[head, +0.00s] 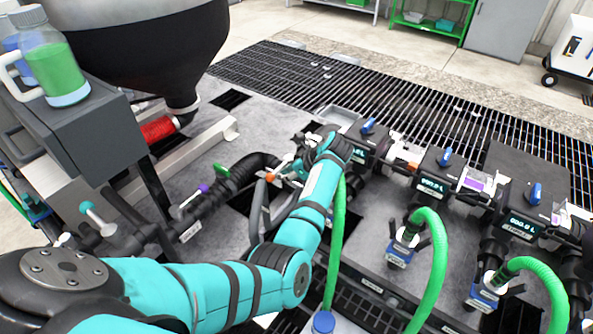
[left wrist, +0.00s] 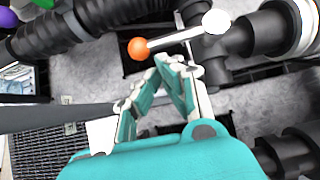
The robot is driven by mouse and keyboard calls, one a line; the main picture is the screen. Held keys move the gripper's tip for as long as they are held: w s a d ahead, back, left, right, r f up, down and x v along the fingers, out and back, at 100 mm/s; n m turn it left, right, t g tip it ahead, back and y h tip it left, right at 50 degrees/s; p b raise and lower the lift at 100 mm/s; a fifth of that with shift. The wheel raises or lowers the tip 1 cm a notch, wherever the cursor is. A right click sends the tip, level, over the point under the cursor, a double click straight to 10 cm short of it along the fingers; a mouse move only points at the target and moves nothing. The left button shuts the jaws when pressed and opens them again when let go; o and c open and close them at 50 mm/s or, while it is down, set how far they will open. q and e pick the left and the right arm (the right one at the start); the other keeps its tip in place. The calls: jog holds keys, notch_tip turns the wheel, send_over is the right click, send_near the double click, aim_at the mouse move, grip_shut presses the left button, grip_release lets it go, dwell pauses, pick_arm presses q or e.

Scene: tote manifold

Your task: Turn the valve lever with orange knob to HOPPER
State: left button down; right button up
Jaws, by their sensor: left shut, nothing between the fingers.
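The orange knob (head: 270,177) shows just left of my left gripper (head: 290,172) in the head view. In the left wrist view the orange knob (left wrist: 138,48) sits on the end of a white lever (left wrist: 178,38), which runs right to a white hub on black piping. My left gripper (left wrist: 172,68) is shut and empty. Its fingertips are beside the lever, just below it in the wrist view; I cannot tell if they touch it. My arm and hand hide much of the valve in the head view. No HOPPER label is readable. My right gripper is not in view.
Levers with green (head: 221,170), purple (head: 203,189) and teal (head: 87,205) knobs stand along the pipe at left. Green hoses (head: 437,262) rise at right, near blue-handled valves with displays (head: 433,186). A dark hopper (head: 150,50) stands at the back left. Grating (head: 400,95) lies behind.

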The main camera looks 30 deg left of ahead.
pick_arm(q)
jog(key=shift+x, duration=0.95)
